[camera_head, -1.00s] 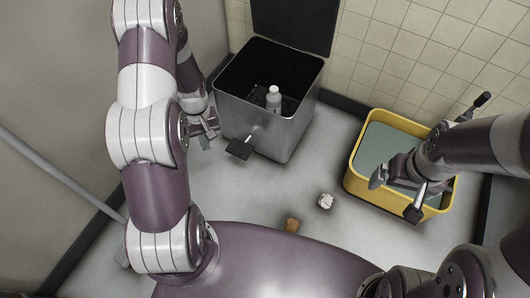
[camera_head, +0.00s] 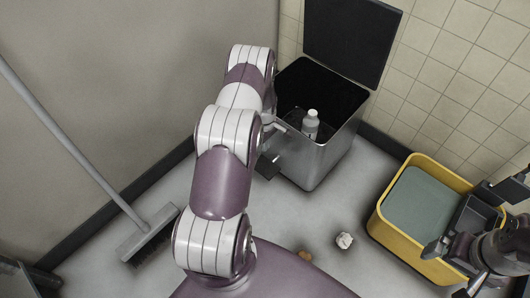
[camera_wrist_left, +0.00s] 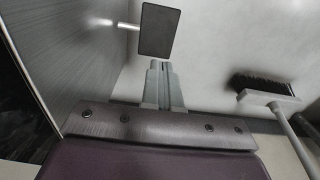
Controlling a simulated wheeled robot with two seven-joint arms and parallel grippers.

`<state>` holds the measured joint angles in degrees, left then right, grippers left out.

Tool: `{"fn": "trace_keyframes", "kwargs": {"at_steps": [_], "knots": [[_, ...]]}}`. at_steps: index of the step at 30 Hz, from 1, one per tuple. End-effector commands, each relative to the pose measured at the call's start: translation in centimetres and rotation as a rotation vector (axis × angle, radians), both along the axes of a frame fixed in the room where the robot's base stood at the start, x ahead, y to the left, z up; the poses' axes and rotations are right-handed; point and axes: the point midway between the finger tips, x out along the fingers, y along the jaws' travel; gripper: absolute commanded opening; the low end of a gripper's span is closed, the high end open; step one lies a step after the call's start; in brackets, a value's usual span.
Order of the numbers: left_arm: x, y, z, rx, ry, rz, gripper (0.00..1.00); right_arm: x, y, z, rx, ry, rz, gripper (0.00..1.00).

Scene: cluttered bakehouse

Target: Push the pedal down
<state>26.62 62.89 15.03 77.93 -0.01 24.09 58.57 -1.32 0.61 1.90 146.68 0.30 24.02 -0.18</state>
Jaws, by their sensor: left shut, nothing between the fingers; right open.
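The metal bin (camera_head: 318,165) stands against the tiled wall with its lid (camera_head: 352,40) raised and a white bottle (camera_head: 311,124) inside. Its dark flat pedal (camera_head: 267,166) sticks out at the front, partly behind my left arm. The pedal (camera_wrist_left: 158,30) also shows in the left wrist view, on a short metal bar. My left gripper (camera_wrist_left: 160,66) is shut and empty, its fingertips close to the pedal's near edge; I cannot tell whether they touch. In the head view my arm mostly hides it. My right gripper (camera_head: 462,257) is open over the yellow tub.
The yellow tub (camera_head: 385,232) with a grey-green inside stands right of the bin. A crumpled white scrap (camera_head: 344,240) and a brown piece (camera_head: 305,255) lie on the floor. A broom (camera_head: 148,235) leans at the left. The floor before the bin is mostly clear.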

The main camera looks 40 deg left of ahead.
Motion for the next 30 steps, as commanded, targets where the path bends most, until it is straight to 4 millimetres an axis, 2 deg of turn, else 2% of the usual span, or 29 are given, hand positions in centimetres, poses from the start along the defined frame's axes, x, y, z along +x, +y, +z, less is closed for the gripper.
{"fn": "trace_keyframes", "kwargs": {"at_steps": [1, 6, 12, 15, 21, 30], "knots": [[-0.1, -0.1, -1.7, -0.001, 0.002, 0.000, 0.00, 0.0, 0.0, -1.1, 0.000, 0.000, 0.000, 1.00], [-0.1, 0.0, -5.6, -0.001, 0.002, -0.001, 0.00, 0.0, 0.0, -3.1, 0.000, 0.000, 0.000, 1.00], [-0.1, 0.0, -9.7, -0.001, 0.001, -0.001, 0.00, 0.0, 0.0, -5.3, 0.000, 0.000, 0.000, 1.00], [0.0, 0.0, -11.1, 0.000, 0.000, -0.001, 0.00, 0.0, 0.0, -6.2, 0.000, 0.000, 0.000, 1.00], [-0.1, 0.0, -12.4, 0.000, 0.001, -0.001, 0.00, 0.0, 0.0, -6.9, 0.000, 0.000, 0.000, 1.00], [0.0, 0.0, -12.4, 0.000, 0.001, -0.001, 0.00, 0.0, 0.0, -6.9, 0.000, 0.000, 0.000, 1.00]]}}
